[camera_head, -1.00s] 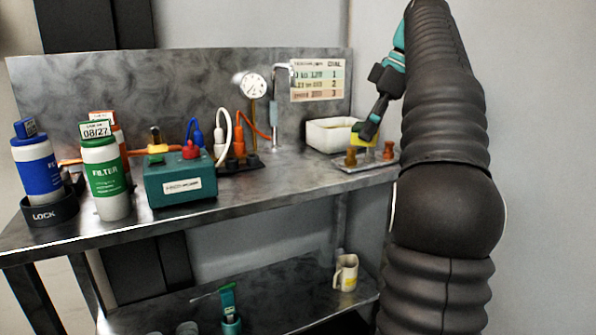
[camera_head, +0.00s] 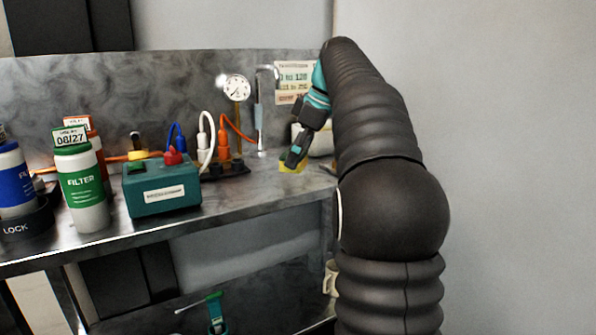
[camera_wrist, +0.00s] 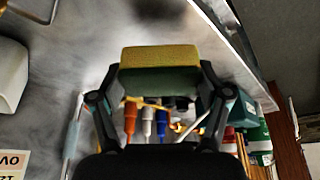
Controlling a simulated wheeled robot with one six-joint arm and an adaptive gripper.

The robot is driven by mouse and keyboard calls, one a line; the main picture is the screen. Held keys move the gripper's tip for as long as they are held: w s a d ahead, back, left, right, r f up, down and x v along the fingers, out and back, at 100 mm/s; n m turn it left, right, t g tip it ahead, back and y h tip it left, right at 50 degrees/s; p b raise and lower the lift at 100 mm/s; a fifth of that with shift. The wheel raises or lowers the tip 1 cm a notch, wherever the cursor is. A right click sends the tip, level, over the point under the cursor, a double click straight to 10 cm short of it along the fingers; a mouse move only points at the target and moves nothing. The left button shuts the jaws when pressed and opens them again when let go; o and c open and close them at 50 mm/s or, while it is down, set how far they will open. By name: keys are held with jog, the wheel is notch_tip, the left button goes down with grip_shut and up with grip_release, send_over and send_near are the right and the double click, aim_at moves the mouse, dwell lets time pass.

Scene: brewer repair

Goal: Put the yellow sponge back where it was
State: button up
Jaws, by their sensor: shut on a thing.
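The yellow sponge (camera_head: 291,167) is held in my gripper (camera_head: 297,157), low over the bench top or touching it; I cannot tell which. In the wrist view the sponge (camera_wrist: 160,68) spans the two fingers, yellow on one side and greenish on the other. My gripper (camera_wrist: 158,80) is shut on it. The metal bench top (camera_head: 255,188) is bare around the sponge. The white bin (camera_head: 322,140) stands behind my gripper and is mostly hidden by my arm.
A teal box (camera_head: 161,190) with a red knob stands left on the bench. A green-labelled filter bottle (camera_head: 83,190) and a blue bottle (camera_head: 15,180) stand further left. Coloured plugs with cables, a gauge (camera_head: 236,89) and a tap stand along the back. Bench space right of the teal box is clear.

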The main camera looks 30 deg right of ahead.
aim_at(298, 169)
jog(key=shift+f+b, duration=0.35)
jog(key=shift+f, duration=1.5)
jog(key=shift+f, duration=0.15)
jog(key=o, duration=1.2)
jog(key=shift+r, duration=0.2)
jog(key=p+v, duration=0.1)
jog(key=v, duration=1.1)
